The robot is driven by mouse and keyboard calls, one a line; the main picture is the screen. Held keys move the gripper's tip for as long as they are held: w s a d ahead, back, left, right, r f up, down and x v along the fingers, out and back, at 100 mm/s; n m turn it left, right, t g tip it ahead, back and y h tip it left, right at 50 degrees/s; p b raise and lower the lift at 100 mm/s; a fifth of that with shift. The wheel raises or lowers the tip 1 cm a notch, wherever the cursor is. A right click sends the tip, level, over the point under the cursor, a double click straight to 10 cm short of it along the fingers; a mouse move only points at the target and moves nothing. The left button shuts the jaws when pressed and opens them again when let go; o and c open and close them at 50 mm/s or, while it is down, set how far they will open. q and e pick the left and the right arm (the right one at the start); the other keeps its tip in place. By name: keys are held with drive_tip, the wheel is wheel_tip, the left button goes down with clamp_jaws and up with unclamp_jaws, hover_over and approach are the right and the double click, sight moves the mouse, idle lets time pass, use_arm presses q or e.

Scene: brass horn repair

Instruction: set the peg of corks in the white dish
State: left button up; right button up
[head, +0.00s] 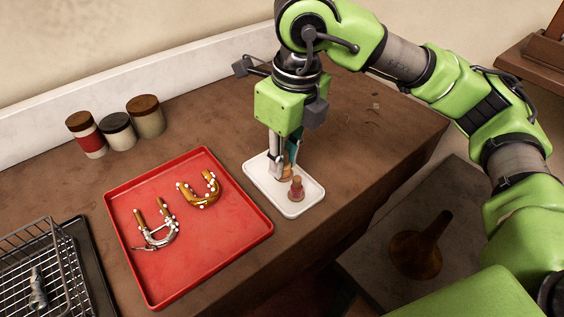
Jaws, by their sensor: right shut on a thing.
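The white dish (258,186) is a shallow rounded tray near the table's right edge. My right gripper (281,172) points down over it, with its fingertips low over the dish. It is shut on a small tan piece that looks like the peg of corks (287,175), mostly hidden by the fingers. I cannot tell whether the peg touches the dish floor. A small reddish-brown piece with a cork-coloured top (296,189) stands in the dish, just in front and right of the fingers. My left gripper is out of view.
Three lidded jars (117,130) stand by the wall. A wire rack (35,275) is at left. A brass bell (415,255) lies on a lower grey surface.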

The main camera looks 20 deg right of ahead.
drive_tip(key=w+f, duration=0.1)
drive_tip(key=w+d+f+p, duration=0.1)
drive_tip(key=w+f, duration=0.3)
drive_tip(key=shift+d+p, duration=0.25)
drive_tip(key=shift+p, duration=0.1)
drive_tip(key=shift+w+d+f, duration=0.15)
drive_tip(key=shift+w+f, duration=0.25)
drive_tip(key=shift+f, duration=0.1)
drive_tip(key=f+p, duration=0.2)
drive_tip(key=f, duration=0.1)
drive_tip(key=shift+w, duration=0.2)
drive_tip(key=shift+f, duration=0.25)
drive_tip(key=shift+f, duration=0.1)
drive_tip(key=shift+f, duration=0.15)
drive_tip(key=o, duration=0.9)
